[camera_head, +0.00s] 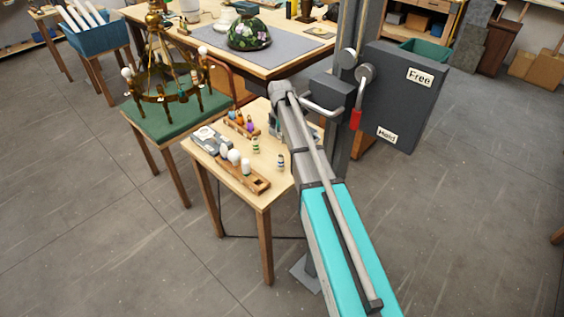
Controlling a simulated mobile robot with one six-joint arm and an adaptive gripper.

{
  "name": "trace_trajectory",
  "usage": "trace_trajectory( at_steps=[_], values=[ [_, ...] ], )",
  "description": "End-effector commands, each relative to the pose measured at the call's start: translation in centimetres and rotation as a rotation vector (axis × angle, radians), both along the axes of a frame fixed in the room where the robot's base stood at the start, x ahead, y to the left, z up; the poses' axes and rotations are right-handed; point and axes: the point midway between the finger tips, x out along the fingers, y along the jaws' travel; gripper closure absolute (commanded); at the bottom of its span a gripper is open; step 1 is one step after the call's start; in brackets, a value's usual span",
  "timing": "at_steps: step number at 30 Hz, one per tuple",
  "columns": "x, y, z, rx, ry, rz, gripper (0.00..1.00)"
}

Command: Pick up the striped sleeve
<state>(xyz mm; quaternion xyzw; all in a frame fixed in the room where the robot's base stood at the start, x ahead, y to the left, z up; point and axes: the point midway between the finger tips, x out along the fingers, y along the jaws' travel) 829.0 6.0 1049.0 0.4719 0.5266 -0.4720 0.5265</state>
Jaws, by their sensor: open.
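Two small upright pieces with banded colours stand on the small wooden table: a left striped sleeve (255,145) and a right striped sleeve (281,161). They are too small for me to read their bands surely or tell which one the task means. The right one stands close to my arm in the picture. My arm (315,160) reaches from the lower right up over the table's right side. I cannot make out my gripper's fingers; the arm's end hides that area.
The small table (262,195) also holds a wooden rack (250,181) with white pieces and another rack (240,126) with coloured pieces. A brass chandelier (165,95) stands on a green-topped table at left. A dark box (400,95) labelled Free and Hold, with a red-handled lever (356,118), stands right.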

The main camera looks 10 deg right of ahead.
Motion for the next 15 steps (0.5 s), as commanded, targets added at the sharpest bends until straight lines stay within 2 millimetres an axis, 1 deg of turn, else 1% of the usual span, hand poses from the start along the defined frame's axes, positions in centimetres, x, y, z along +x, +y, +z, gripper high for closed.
trace_trajectory(
  at_steps=[8, 15],
  values=[
    [0.0, 0.0, -0.2, 0.000, 0.000, -0.003, 0.22],
    [0.0, -0.1, -1.5, 0.000, 0.000, -0.004, 0.22]
  ],
)
